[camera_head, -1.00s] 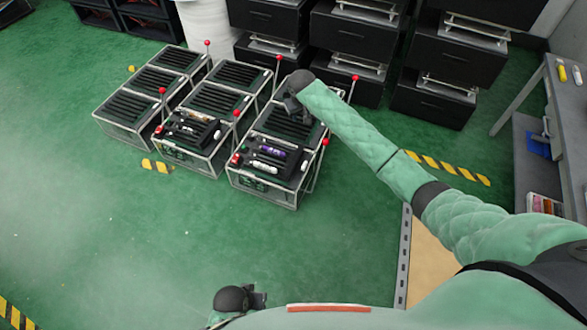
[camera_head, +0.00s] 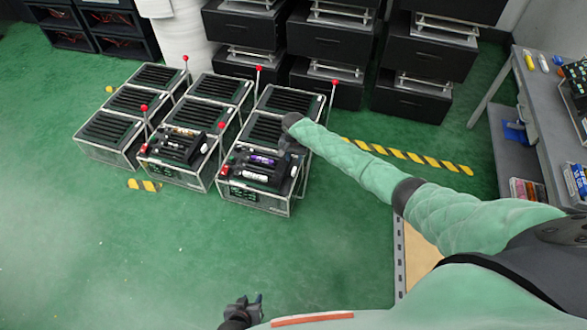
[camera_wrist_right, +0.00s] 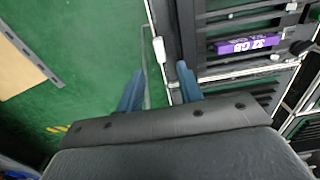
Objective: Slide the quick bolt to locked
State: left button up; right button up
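No part is plainly marked as the quick bolt. The front right fixture box (camera_head: 253,198) has a panel with a purple-labelled part (camera_head: 262,160) and a white cylinder (camera_head: 250,173). The purple label also shows in the right wrist view (camera_wrist_right: 244,44); its text is unclear. My right gripper (camera_head: 291,140) is over the right side of this fixture, partly hidden by its arm. In the wrist view its blue fingers (camera_wrist_right: 160,86) are apart and empty. A white knob on a rod (camera_wrist_right: 158,49) lies just ahead between them. My left gripper (camera_head: 245,302) is low, away from the fixtures.
Several more fixture boxes with red-ball levers (camera_head: 258,69) stand beside and behind. Black drawer units (camera_head: 330,90) block the back. A grey bench (camera_head: 545,100) is at right. Green floor (camera_head: 120,250) is free at front left.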

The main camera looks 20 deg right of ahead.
aim_at(294, 170)
jog(key=shift+f+b, duration=0.75)
jog(key=shift+f, duration=3.1)
jog(key=shift+c, duration=0.5)
grip_shut()
